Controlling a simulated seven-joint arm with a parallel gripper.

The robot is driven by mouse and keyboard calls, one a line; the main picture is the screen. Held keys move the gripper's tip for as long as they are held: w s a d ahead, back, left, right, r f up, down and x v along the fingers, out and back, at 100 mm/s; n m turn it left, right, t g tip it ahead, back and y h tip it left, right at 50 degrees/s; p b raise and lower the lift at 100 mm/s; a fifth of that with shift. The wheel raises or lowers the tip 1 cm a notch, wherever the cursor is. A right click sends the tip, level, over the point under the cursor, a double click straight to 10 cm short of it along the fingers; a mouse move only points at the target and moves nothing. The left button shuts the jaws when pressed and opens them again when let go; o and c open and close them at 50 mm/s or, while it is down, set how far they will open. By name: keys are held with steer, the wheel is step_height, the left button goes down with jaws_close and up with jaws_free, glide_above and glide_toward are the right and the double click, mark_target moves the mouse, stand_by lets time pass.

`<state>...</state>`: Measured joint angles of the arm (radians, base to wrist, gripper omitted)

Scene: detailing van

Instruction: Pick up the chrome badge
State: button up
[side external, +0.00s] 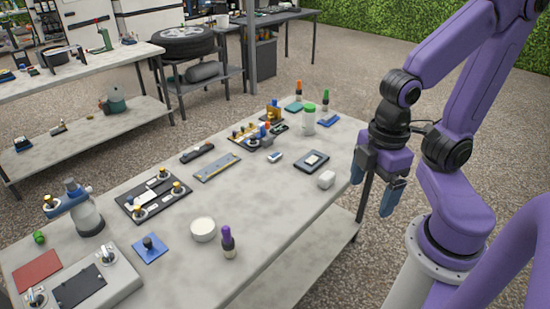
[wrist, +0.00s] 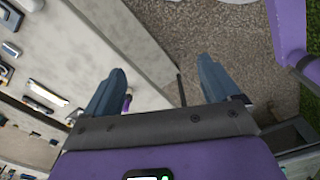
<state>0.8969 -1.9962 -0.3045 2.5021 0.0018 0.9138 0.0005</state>
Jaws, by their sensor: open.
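My gripper (side external: 372,197) is open and empty, pointing down just off the table's right edge. In the wrist view the two blue-grey fingers (wrist: 162,68) stand apart with nothing between them. The gripper is to the right of the oval piece and touches nothing.
A green-capped white bottle (side external: 309,120) and several bottles and fittings stand behind. A white round tub (side external: 203,229) and purple-capped bottle (side external: 228,243) stand nearer the front.

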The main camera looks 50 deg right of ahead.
steer(key=w+a+f+m+y, duration=0.1)
steer(key=w+a+m, duration=0.25)
steer(key=w, duration=1.05)
steer(key=m+t+h, duration=0.1)
steer(key=m+t, duration=0.3)
steer(key=m, duration=0.5)
glide_above(276, 156)
steer(key=s, duration=0.2)
steer(key=f, duration=2.1)
steer(key=shift+s+d+f, duration=0.2)
steer(key=shift+d+f, duration=0.15)
steer(key=shift+f, duration=0.05)
steer(key=shift+a+x, duration=0.2)
steer(key=shift+x, duration=2.5)
steer(key=c, duration=1.1)
